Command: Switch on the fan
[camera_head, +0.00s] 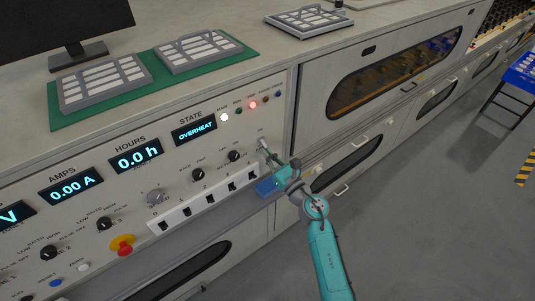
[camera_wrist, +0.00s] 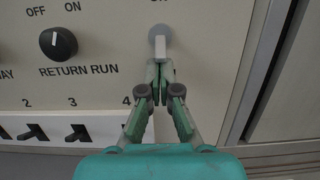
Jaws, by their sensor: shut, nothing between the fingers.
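A grey-white toggle lever (camera_wrist: 159,44) sticks out from a round collar on the panel, at the top centre of the wrist view. The lettering above it is cut off at the frame edge, and I see no readable "fan" label. My gripper (camera_wrist: 160,72) is shut and empty. Its fingertips are just at the lower end of the lever and appear to touch it or nearly so. In the head view my gripper (camera_head: 271,156) is at the right end of the control panel (camera_head: 140,190), and the toggle (camera_head: 263,143) is partly hidden behind it.
A black knob (camera_wrist: 58,43) marked OFF, ON and RETURN RUN is left of the lever. A row of black switches (camera_head: 209,197) lies below. The state display (camera_head: 194,131) reads OVERHEAT, with a red lamp (camera_head: 253,105) lit. A red emergency button (camera_head: 122,244) is lower left.

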